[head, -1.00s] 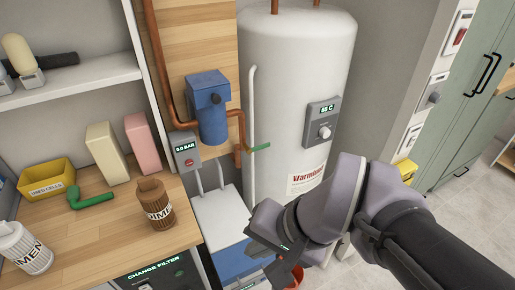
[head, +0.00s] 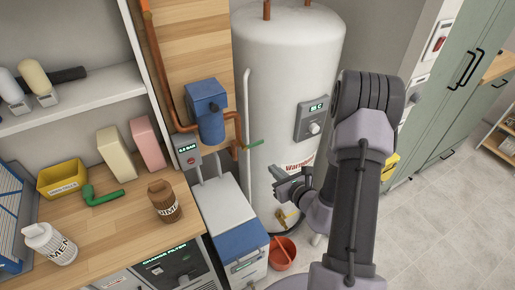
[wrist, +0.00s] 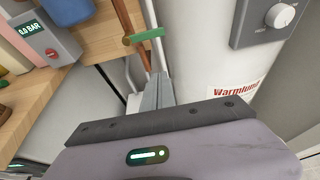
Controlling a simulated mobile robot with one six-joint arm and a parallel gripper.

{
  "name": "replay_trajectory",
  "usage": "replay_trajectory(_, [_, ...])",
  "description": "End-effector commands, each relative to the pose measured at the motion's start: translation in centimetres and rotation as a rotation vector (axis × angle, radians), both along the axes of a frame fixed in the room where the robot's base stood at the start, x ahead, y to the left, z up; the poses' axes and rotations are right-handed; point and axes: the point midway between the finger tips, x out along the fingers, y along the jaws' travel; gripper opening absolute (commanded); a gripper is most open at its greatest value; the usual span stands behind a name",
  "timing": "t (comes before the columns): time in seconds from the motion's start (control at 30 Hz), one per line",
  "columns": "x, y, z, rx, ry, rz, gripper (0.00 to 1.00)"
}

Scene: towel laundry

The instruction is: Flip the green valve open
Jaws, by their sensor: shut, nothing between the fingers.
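The green valve lever (head: 254,144) sits on the copper pipe beside the white water tank. It sticks out sideways to the right, roughly level and crosswise to the pipe. In the wrist view, the green lever (wrist: 148,35) is ahead of the fingers, joined to the pipe at its left end. My gripper (head: 275,172) is shut and empty, below and a little right of the lever in the head view. In the wrist view, the shut fingers (wrist: 158,82) point up toward the pipe, with a gap between their tips and the lever.
The water tank (head: 290,75) with its dial box (head: 312,120) stands close behind my gripper. A blue filter housing (head: 208,110) and a pressure box (head: 187,151) are left of the lever. A white-and-blue unit (head: 225,215) and an orange bucket (head: 282,254) stand below.

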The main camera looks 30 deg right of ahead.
Motion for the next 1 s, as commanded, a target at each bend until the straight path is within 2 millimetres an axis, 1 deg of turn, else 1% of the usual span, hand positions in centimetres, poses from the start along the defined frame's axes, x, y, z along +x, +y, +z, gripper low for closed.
replay_trajectory(0.17, [0.3,0.1,-0.1,0.0,-0.001,0.003,0.0])
replay_trajectory(0.27, [1.5,0.2,-0.6,-0.001,-0.002,0.006,0.0])
replay_trajectory(0.6, [8.5,0.5,-3.1,-0.002,-0.003,0.007,0.0])
replay_trajectory(0.67, [9.7,0.5,-3.5,-0.001,-0.003,0.006,0.0])
replay_trajectory(0.7, [9.7,0.4,-2.5,-0.001,-0.004,0.005,0.0])
replay_trajectory(0.8, [9.6,0.4,-0.8,-0.001,-0.003,0.005,0.0])
replay_trajectory(0.9, [9.6,0.4,0.3,-0.001,-0.003,0.005,0.0])
replay_trajectory(1.0, [9.5,0.5,0.7,0.0,0.0,0.004,0.0])
